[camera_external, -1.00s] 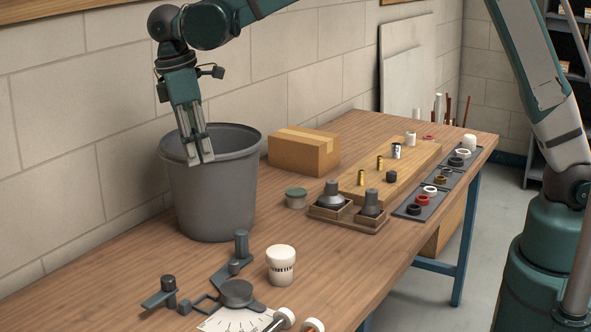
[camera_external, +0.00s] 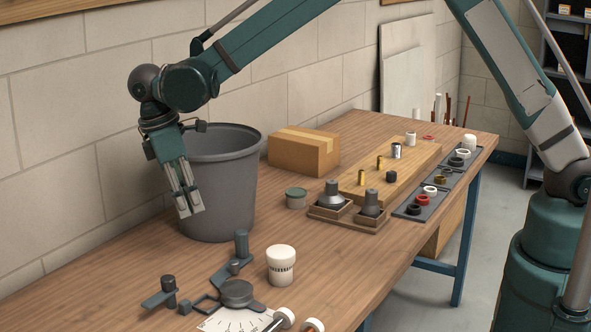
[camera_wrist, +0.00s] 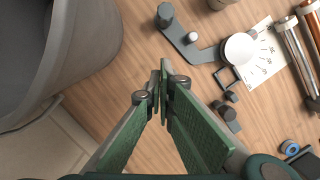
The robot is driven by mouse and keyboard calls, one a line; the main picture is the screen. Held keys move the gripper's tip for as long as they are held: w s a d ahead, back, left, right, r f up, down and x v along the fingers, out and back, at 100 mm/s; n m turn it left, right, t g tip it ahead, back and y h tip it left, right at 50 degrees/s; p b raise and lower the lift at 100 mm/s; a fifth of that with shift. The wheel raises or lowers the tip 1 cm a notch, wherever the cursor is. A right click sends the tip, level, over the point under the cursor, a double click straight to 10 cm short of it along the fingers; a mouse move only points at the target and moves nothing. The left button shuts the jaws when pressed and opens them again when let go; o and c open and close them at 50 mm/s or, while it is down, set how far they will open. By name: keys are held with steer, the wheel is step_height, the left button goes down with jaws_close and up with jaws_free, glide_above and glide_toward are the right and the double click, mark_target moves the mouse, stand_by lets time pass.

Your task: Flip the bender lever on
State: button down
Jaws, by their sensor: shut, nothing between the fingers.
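The pipe bender (camera_external: 236,292) sits at the near end of the workbench, a dark grey device with a round disc, a small square frame and upright posts beside a white dial sheet (camera_external: 225,321). In the wrist view the bender (camera_wrist: 195,47) lies ahead, to the upper right. An arm with an upright post (camera_external: 241,245) reaches back from the disc, and a separate small bracket with a post (camera_external: 164,291) lies to its left. I cannot tell which part is the lever. My gripper (camera_external: 190,212) is shut and empty, above the bench and in front of the bin, apart from the bender.
A tall grey bin (camera_external: 225,215) stands right behind my gripper. A white cup-like container (camera_external: 281,265) stands just right of the bender. Pipes (camera_wrist: 296,50) lie beside the dial sheet. A cardboard box (camera_external: 304,152) and a fittings board (camera_external: 365,190) are farther back.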

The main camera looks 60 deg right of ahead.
steer(key=shift+f, duration=0.1)
stand_by(0.3)
steer(key=x, duration=0.9)
steer(key=shift+f, duration=0.2)
steer(key=shift+s+d+f, duration=0.15)
steer(key=shift+d+f, duration=0.1)
steer(key=shift+f, duration=0.05)
steer(key=shift+s+d, duration=1.15)
steer(key=shift+d, duration=0.3)
steer(key=shift+r, duration=0.1)
steer(key=shift+s, duration=0.1)
